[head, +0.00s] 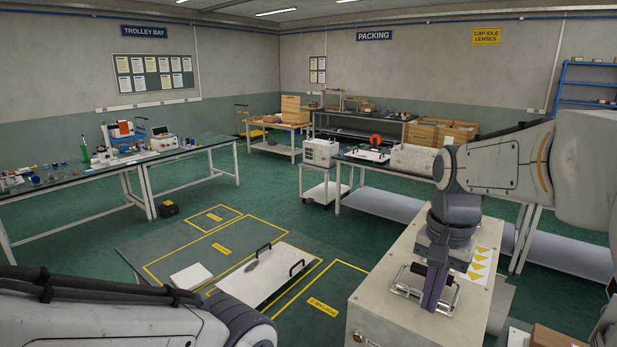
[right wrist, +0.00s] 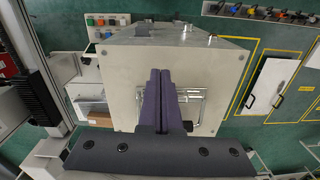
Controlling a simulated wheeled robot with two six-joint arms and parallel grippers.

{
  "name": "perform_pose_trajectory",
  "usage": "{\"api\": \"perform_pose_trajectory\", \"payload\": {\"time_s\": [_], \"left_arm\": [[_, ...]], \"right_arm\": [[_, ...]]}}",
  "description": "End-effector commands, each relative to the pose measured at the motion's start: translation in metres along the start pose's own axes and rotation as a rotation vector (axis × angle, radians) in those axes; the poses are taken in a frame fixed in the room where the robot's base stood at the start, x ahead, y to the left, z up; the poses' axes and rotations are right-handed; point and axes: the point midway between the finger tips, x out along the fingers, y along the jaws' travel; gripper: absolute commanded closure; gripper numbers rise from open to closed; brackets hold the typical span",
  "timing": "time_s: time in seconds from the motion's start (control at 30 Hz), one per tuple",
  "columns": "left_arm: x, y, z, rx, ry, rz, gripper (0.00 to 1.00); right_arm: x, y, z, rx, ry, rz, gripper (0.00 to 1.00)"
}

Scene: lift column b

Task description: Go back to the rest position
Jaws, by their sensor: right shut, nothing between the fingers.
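A metal bar handle (head: 410,284) on the cabinet lies right behind the fingers, and the handle also shows in the right wrist view (right wrist: 195,98). I cannot tell whether the fingers touch it. A grey link of my left arm enters at the lower left of the head view; my left gripper is out of view.
A long workbench (head: 195,150) stands at left, a white trolley (head: 325,190) behind. Green floor is open between them.

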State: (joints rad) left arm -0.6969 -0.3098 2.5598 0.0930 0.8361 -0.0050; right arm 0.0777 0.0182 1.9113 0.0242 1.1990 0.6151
Motion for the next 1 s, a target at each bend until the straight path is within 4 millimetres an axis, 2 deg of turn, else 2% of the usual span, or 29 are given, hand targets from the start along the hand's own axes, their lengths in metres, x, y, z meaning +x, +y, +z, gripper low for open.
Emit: {"api": "perform_pose_trajectory", "payload": {"time_s": [0.1, 0.27, 0.4, 0.6, 0.73, 0.8, 1.0], "left_arm": [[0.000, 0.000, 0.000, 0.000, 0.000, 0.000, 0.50], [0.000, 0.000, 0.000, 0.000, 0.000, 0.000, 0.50], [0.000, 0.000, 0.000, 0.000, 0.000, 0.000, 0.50], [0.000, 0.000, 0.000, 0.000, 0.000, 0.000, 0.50], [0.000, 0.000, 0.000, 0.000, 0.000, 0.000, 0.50], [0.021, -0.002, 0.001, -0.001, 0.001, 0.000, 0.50], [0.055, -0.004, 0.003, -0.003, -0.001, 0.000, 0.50]], "right_arm": [[0.011, -0.018, 0.040, -0.199, -0.003, -0.010, 1.00], [0.033, -0.032, 0.108, -0.538, -0.010, -0.028, 1.00], [0.054, -0.029, 0.165, -0.838, -0.013, -0.044, 1.00], [0.077, -0.010, 0.221, -1.169, -0.018, -0.063, 1.00], [0.091, 0.006, 0.249, -1.356, -0.019, -0.074, 1.00], [0.112, 0.005, 0.247, -1.351, -0.018, -0.073, 1.00], [0.146, 0.005, 0.246, -1.342, -0.018, -0.073, 1.00]]}}
